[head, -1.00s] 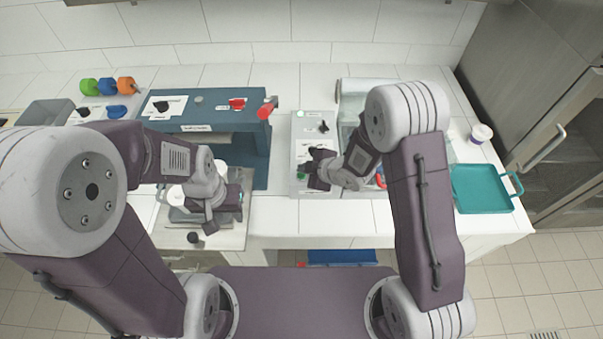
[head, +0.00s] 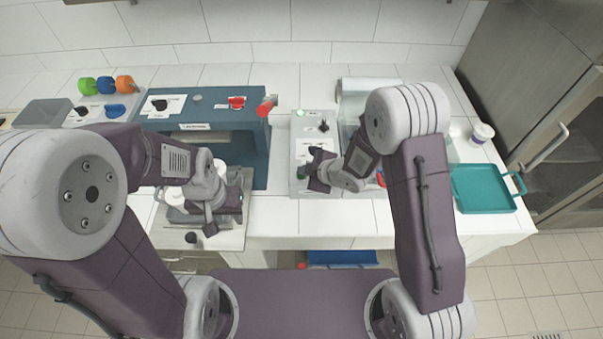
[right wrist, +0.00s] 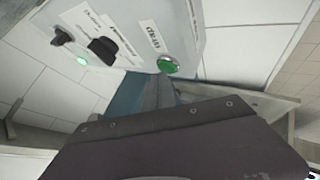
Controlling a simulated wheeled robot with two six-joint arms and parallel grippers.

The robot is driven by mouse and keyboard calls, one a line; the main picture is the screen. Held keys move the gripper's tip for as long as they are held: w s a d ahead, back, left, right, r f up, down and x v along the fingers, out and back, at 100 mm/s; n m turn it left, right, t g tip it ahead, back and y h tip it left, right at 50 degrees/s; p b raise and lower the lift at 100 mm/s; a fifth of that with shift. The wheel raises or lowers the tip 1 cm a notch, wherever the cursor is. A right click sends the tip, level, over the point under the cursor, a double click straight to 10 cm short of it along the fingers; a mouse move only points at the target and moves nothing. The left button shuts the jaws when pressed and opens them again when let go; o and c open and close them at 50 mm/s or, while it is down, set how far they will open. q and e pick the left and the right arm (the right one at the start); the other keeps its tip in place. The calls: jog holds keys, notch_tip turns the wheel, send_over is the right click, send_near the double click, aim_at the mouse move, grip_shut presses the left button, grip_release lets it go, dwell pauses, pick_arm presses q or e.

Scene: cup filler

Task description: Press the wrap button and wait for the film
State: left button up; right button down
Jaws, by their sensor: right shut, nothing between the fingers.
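The green wrap button (right wrist: 167,64) sits on the pale control panel (right wrist: 205,22), beside a printed label, in the right wrist view. My right gripper (right wrist: 160,92) is shut and empty, with its fingertips close to the button. I cannot tell whether they touch it. In the head view my right gripper (head: 311,178) is over the front of the panel (head: 300,128) and mostly hides the button. A clear film roll (head: 372,85) lies at the back of the machine. My left gripper (head: 213,215) hangs over a tray at the left; its finger opening is unclear.
A blue dispenser (head: 262,150) with red and black knobs stands left of the panel. White cups (head: 174,194) are in the tray by my left gripper. A teal tray (head: 484,190) and a cup (head: 482,132) are at the right. The counter front between the machines is clear.

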jog(key=shift+r+p, duration=0.55)
jog(key=shift+r, duration=0.1)
jog(key=shift+r, duration=0.1)
notch_tip(320, 180, up, 6)
jog(key=p, duration=0.5)
dwell(0.7)
